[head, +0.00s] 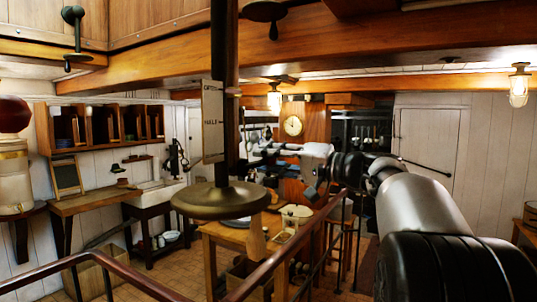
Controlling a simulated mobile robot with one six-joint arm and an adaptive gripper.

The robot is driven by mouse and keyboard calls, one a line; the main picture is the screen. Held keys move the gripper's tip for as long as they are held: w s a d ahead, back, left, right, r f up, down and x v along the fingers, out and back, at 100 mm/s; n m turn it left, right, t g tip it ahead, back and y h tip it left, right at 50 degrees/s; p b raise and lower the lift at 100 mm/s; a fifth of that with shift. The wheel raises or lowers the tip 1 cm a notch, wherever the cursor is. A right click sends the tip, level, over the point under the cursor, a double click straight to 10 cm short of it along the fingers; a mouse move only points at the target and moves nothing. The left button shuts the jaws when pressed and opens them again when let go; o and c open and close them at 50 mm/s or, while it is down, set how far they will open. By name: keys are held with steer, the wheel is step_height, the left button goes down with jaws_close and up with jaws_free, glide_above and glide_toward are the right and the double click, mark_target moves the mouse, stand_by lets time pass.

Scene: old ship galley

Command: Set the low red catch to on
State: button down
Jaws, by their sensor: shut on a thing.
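I cannot make out the low red catch in the head view. My arm reaches from the lower right toward the middle of the room. My gripper (312,189) is small and dark at its far end, seen above the wooden table. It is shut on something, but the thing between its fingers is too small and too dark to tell. The arm's own wrist hides part of what lies behind it.
A dark post with a round brass plate (220,201) stands left of my gripper. A brown handrail (290,243) crosses in front of the wooden table (232,236). A white sink (158,194) and a wooden bench (95,201) line the left wall. Wooden beams (300,57) run overhead.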

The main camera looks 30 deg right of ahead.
steer(key=shift+f+m, duration=0.7)
steer(key=shift+m, duration=0.5)
steer(key=shift+f, duration=0.1)
steer(key=c, duration=1.2)
jaws_free()
steer(key=shift+d, duration=0.1)
steer(key=v, duration=1.2)
